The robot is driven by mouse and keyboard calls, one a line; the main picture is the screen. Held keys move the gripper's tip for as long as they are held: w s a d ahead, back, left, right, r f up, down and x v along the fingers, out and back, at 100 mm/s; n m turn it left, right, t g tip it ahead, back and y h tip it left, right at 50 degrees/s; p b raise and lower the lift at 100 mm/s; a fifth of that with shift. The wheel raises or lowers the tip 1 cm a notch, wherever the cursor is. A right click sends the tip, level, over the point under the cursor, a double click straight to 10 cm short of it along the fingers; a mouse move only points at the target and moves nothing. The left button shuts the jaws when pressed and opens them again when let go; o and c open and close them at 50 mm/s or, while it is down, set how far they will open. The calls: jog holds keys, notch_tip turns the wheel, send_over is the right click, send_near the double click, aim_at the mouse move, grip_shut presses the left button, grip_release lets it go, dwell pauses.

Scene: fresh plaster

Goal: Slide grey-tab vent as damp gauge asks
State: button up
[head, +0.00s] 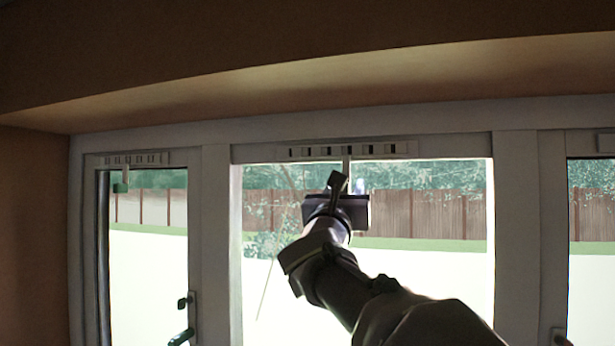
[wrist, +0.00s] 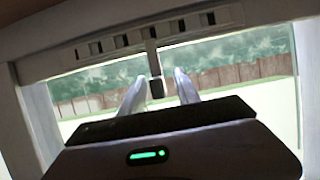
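The middle window's slotted vent (head: 300,152) runs along the top of its frame and shows dark slots between pale bars. It also shows in the wrist view (wrist: 110,44). A pale stem hangs from it, ending in a dark grey tab (wrist: 156,89). My gripper (wrist: 160,77) is open, with one finger on each side of the tab in the picture and gaps showing on both sides. In the head view my gripper (head: 345,190) is just below the vent and hides the tab. I see no damp gauge in either view.
The left window has a similar vent (head: 138,159) with a hanging green tab (head: 120,187). Part of another vent (head: 606,143) shows at the right edge. A window handle (head: 182,336) sits low on the left. The plaster lintel (head: 300,85) overhangs the windows.

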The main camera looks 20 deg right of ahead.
jog(key=shift+s+a+r, duration=0.1)
jog(key=shift+s+a, duration=0.1)
jog(key=shift+a, duration=0.1)
grip_shut()
dwell(1.2)
